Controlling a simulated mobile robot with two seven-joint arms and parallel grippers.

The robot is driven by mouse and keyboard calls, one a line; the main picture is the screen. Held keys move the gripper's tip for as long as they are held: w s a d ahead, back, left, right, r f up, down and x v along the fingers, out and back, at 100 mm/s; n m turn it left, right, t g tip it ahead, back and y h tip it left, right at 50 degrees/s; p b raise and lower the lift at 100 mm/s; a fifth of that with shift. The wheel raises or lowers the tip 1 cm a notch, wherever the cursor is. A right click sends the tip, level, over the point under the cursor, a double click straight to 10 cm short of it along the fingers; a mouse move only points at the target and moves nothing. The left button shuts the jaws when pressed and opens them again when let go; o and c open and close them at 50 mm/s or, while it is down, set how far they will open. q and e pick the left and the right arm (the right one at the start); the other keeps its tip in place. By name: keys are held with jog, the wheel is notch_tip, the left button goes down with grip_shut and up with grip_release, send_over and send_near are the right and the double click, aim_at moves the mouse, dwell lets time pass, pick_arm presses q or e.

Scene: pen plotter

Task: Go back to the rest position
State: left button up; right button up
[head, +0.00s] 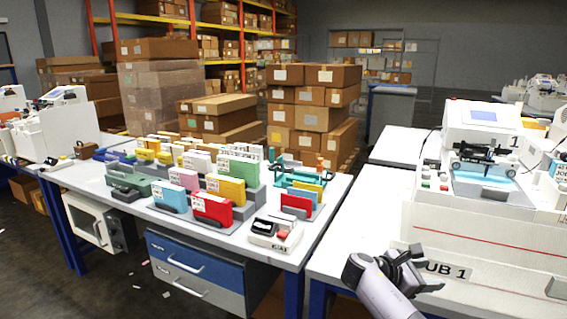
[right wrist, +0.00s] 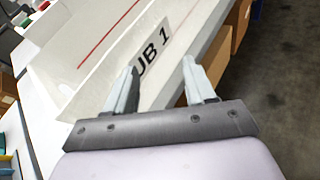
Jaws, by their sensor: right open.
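The "UB 1" label (head: 446,271) shows just beyond the fingertips, and I cannot tell the exact gap. My left gripper is not in view. The pen plotter (head: 484,150) stands on the right bench, with a dark carriage over a light blue bed.
A white table (head: 330,205) holds coloured card holders, including a red one (head: 212,208), and a small white device (head: 275,232). Stacked cardboard boxes (head: 312,105) stand behind it. Dark floor (head: 110,285) is open at the lower left, with scraps on it.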

jog(key=s+a+f+m+t+y, duration=0.1)
jog(key=s+a+f+m+y, duration=0.15)
jog(key=s+f, duration=0.4)
jog(key=s+a+f+m+t+y, duration=0.1)
jog(key=s+a+f+y, duration=0.25)
jog(key=f, duration=0.65)
jog(key=s+a+f+m+y, duration=0.2)
jog(key=s+f+y, duration=0.2)
jog(key=f, duration=0.4)
jog(key=s+a+f+m+t+y, duration=0.1)
jog(key=s+a+m+t+y, duration=0.25)
jog(key=s, duration=0.65)
jog(key=s+r+m+y, duration=0.2)
jog(key=s+r+m, duration=0.4)
jog(key=s+m, duration=0.1)
jog(key=shift+s+a+m+t, duration=0.15)
jog(key=shift+s+m+t, duration=0.2)
jog(key=shift+s, duration=0.4)
jog(key=shift+y, duration=0.25)
